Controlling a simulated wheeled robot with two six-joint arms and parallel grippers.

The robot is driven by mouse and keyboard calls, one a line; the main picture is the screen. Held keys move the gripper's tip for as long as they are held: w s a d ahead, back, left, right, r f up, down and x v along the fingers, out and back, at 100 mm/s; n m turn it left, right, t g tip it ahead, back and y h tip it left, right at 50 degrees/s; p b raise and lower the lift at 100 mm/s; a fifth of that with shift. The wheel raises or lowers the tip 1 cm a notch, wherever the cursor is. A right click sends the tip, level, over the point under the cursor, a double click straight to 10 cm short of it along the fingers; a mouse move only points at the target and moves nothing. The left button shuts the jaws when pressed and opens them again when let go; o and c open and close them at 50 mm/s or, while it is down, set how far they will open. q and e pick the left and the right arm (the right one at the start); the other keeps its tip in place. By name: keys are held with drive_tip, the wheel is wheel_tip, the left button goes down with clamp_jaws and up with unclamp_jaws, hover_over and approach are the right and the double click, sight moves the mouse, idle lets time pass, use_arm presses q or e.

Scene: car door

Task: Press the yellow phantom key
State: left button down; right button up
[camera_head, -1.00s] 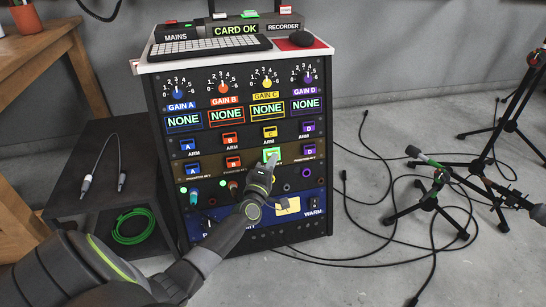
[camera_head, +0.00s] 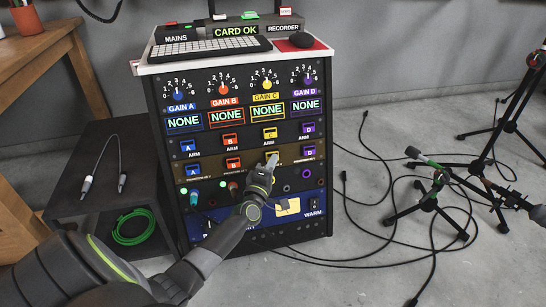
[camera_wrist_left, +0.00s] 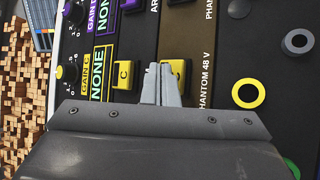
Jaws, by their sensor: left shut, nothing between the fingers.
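The yellow phantom key shows in the left wrist view (camera_wrist_left: 183,70), in the brown PHANTOM 48 V strip, partly hidden behind my fingers. In the head view it is nearly all hidden by my left gripper (camera_head: 271,160), whose fingers are shut and empty. The fingertips (camera_wrist_left: 160,68) are at the key; I cannot tell if they touch it. No green glow shows there. The yellow C arm key (camera_head: 270,132) is just above it in the head view, and it also shows in the left wrist view (camera_wrist_left: 125,75). My right gripper is not in view.
Blue (camera_head: 193,169), red (camera_head: 233,163) and purple (camera_head: 308,151) phantom keys share the row. Gain knobs and NONE displays are above. A keyboard (camera_head: 210,48) lies on top of the rack. Cables (camera_head: 385,200) and microphone stands (camera_head: 436,200) are on the floor at right.

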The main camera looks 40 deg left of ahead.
use_arm(q)
drive_tip(key=s+d+r+p, duration=0.2)
drive_tip(key=s+d+p, duration=0.1)
drive_tip(key=d+p, duration=0.1)
drive_tip(key=shift+s+d, duration=0.15)
drive_tip(key=shift+s, duration=0.2)
idle(0.6)
